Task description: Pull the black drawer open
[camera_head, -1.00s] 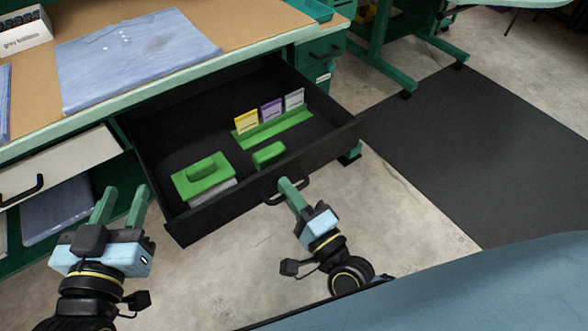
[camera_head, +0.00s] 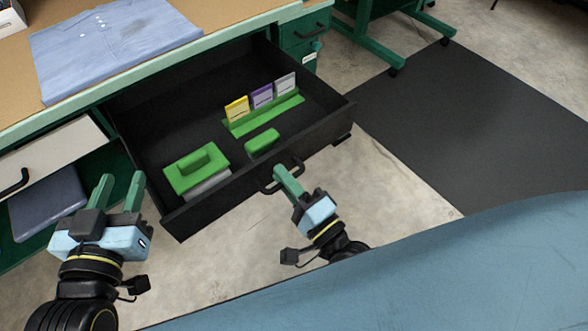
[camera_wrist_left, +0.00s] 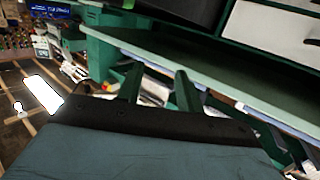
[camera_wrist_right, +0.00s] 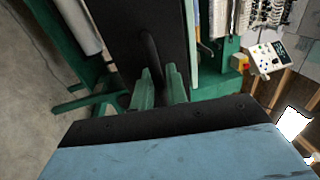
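The black drawer (camera_head: 230,191) stands pulled well out from under the workbench, its inside showing. Its black handle (camera_head: 298,172) is on the middle of the front panel. My right gripper (camera_head: 282,171) has its fingers at this handle. In the right wrist view the fingers (camera_wrist_right: 160,88) are close together around the dark bar. My left gripper (camera_head: 119,190) is open and empty, left of the drawer. Its spread fingers also show in the left wrist view (camera_wrist_left: 156,88), with nothing between them.
The drawer holds a green-topped block (camera_head: 196,170), a small green piece (camera_head: 262,142) and a green rack (camera_head: 265,115) with yellow, purple and grey cards. A white drawer (camera_head: 45,155) is at left. A folded blue shirt (camera_head: 110,42) lies on the bench. A dark mat (camera_head: 460,120) covers floor at right.

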